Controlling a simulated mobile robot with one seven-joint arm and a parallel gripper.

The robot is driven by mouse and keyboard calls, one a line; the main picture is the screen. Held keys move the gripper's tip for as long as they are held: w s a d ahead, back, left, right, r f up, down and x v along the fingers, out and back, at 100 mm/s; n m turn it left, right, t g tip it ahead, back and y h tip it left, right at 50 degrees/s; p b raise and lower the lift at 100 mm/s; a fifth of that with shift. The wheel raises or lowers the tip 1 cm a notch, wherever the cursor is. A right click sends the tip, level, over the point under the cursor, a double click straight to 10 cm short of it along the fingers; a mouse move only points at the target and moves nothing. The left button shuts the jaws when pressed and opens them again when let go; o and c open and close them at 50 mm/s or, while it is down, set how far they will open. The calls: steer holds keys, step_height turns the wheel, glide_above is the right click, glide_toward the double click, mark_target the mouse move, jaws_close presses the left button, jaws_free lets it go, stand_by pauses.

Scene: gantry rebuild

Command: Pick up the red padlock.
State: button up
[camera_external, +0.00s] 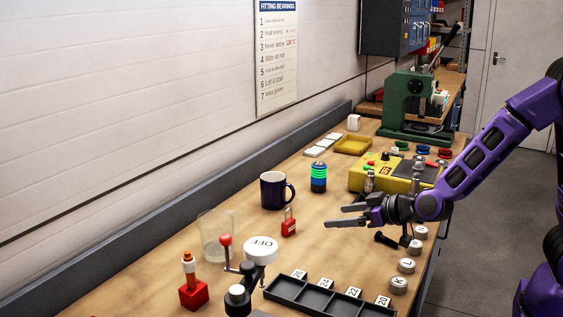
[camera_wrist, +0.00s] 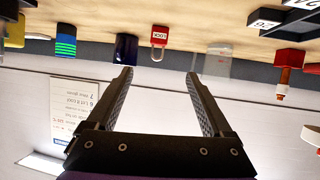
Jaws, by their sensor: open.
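The red padlock (camera_external: 289,228) stands on the wooden bench in the external view, with its shackle up. It is just in front of a dark purple mug (camera_external: 274,190). My gripper (camera_external: 345,215) is open and empty, to the right of the padlock and apart from it, with its fingers pointing left. In the wrist view the picture is upside down. There the padlock (camera_wrist: 160,35) shows beyond the gap between the open fingertips of my gripper (camera_wrist: 160,73), with a white label on its red body.
A clear beaker (camera_external: 217,235) and a red-knobbed lever (camera_external: 226,250) stand left of the padlock. A green-banded cylinder (camera_external: 319,177) stands behind it. A black compartment tray (camera_external: 330,303) lies in front. Bare bench lies between padlock and gripper.

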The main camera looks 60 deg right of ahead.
steer(key=f, duration=0.1)
steer(key=b, duration=0.2)
glide_toward(292, 222)
steer(key=shift+m, duration=0.3)
steer(key=x, duration=0.9)
steer(key=shift+w+f, duration=0.1)
steer(key=shift+w, duration=0.2)
jaws_close()
